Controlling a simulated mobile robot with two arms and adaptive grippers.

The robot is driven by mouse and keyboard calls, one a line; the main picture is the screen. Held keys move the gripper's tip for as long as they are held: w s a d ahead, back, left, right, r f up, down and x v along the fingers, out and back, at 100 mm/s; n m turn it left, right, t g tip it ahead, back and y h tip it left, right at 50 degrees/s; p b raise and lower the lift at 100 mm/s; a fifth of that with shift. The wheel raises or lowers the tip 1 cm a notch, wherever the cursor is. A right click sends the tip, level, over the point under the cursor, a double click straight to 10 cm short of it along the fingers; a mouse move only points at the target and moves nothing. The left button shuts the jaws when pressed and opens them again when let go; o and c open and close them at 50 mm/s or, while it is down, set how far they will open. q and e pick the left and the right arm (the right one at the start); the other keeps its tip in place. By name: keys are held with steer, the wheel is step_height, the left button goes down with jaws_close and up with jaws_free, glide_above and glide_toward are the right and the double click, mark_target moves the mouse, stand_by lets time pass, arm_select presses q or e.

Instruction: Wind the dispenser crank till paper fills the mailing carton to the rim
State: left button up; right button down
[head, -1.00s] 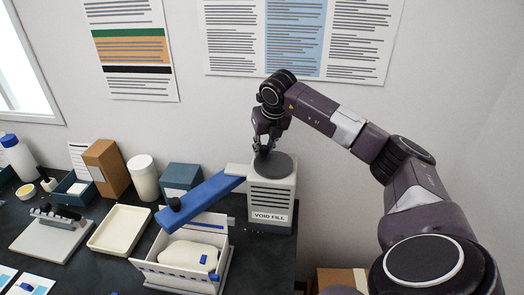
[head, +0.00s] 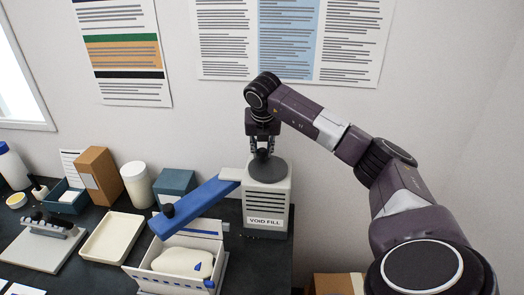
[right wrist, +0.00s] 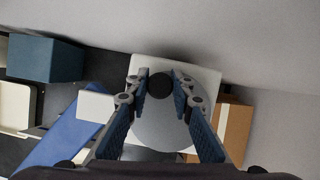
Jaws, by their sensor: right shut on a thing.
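The grey dispenser (head: 268,215), marked VOID FILL, stands at the right end of the dark table. A round grey crank disc (head: 270,173) lies on its top. My right gripper (head: 262,151) points down and is shut on the dark crank knob (right wrist: 160,85), towards the back of the disc. A blue chute (head: 195,207) slopes from the dispenser to the left, over the mailing carton. The white open carton (head: 221,262) stands below and holds a pale rounded item (head: 180,261) with a blue mark. The chute hides part of the carton. My left gripper is out of view.
A cream tray (head: 112,238), a white cylinder (head: 137,185), a teal box (head: 174,185) and a brown box (head: 99,172) stand left of the dispenser. A grey board with dark fittings (head: 45,248) lies farther left. A cardboard box (head: 335,284) is low, right of the table.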

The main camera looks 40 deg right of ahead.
mark_target(262, 168)
steer(key=c, duration=1.7)
jaws_free()
steer(key=shift+r, duration=0.1)
steer(key=v, duration=1.1)
steer(key=shift+s+a+r, duration=0.15)
steer(key=shift+a+r, duration=0.05)
steer(key=shift+r, duration=0.15)
